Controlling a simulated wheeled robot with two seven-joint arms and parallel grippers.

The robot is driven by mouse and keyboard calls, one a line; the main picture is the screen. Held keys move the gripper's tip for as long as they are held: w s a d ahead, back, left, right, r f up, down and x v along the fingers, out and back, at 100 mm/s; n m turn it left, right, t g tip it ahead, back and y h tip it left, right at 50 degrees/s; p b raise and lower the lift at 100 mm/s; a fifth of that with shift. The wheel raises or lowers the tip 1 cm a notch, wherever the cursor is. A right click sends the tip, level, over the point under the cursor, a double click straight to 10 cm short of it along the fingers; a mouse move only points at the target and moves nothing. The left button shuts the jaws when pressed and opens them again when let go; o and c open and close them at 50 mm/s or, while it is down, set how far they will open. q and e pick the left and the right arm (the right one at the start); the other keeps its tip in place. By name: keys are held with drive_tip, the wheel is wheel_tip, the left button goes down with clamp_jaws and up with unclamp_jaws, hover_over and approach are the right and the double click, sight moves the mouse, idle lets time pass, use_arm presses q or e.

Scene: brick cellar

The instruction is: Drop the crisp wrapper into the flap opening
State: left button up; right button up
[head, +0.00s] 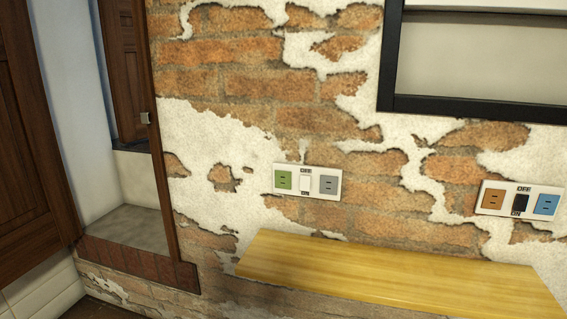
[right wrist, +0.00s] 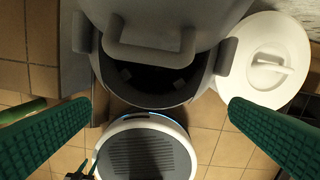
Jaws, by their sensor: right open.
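The right wrist view shows my right gripper (right wrist: 158,108), open, with two green ribbed fingers spread wide and nothing between them. Beyond the fingers is a grey bin-like container (right wrist: 215,40) with a dark opening (right wrist: 150,80) facing the camera and a grey bar-shaped frame above it. I cannot make out whether this is the flap. The crisp wrapper is not visible in either view. At the lower left of the right wrist view is a small dark shape with green parts, perhaps my left gripper; its jaws cannot be made out. The head view shows neither gripper.
A round white lid-like thing (right wrist: 265,62) with a handle is right of the container, above the tiled floor (right wrist: 230,150). In the head view, a yellow wooden shelf (head: 400,272) sits below two socket panels (head: 307,182) on the brick wall. A brown door is at left.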

wheel_tip(320, 180, up, 11)
drive_tip(key=p, duration=0.2)
drive_tip(key=s+a+f+n+t+y, duration=0.2)
drive_tip(key=s+a+n+y, duration=0.15)
drive_tip(key=s, duration=0.65)
drive_tip(key=s+d+t+h, duration=0.2)
drive_tip(key=s+d+h, duration=0.1)
drive_tip(key=s+d, duration=0.75)
wheel_tip(320, 180, down, 21)
drive_tip(key=g+p, duration=0.2)
drive_tip(key=p, duration=0.1)
drive_tip(key=s+d+f+g+p, duration=0.1)
drive_tip(key=s+d+f+p, duration=0.1)
drive_tip(key=s+f, duration=1.3)
drive_tip(key=shift+s+d, duration=0.6)
drive_tip(key=shift+s, duration=0.5)
